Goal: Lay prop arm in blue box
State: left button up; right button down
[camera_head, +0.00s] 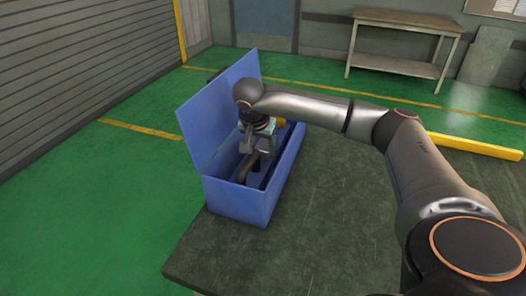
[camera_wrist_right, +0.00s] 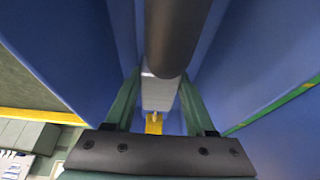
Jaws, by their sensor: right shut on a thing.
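The blue box (camera_head: 240,200) stands on the dark table with its lid (camera_head: 215,108) raised on the left side. My right gripper (camera_head: 252,148) points down inside the box opening. It is shut on the prop arm (camera_head: 246,170), a dark rounded piece partly hidden by the gripper and box walls. In the right wrist view, the dark cylinder of the prop arm (camera_wrist_right: 174,38) and a light grey part (camera_wrist_right: 160,92) lie between the green fingers, with blue walls on both sides. I cannot tell whether it touches the box floor. My left gripper is out of view.
A yellow piece (camera_head: 280,122) shows at the box's far end. The dark table top (camera_head: 320,220) is clear right of the box. A workbench (camera_head: 405,45) stands at the back wall. Green floor surrounds the table.

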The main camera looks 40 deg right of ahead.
jog(key=shift+f, duration=0.45)
jog(key=shift+f, duration=0.1)
jog(key=shift+c, duration=1.2)
grip_release()
jog(key=shift+f, duration=0.1)
jog(key=p+v, duration=0.1)
jog(key=v, duration=1.1)
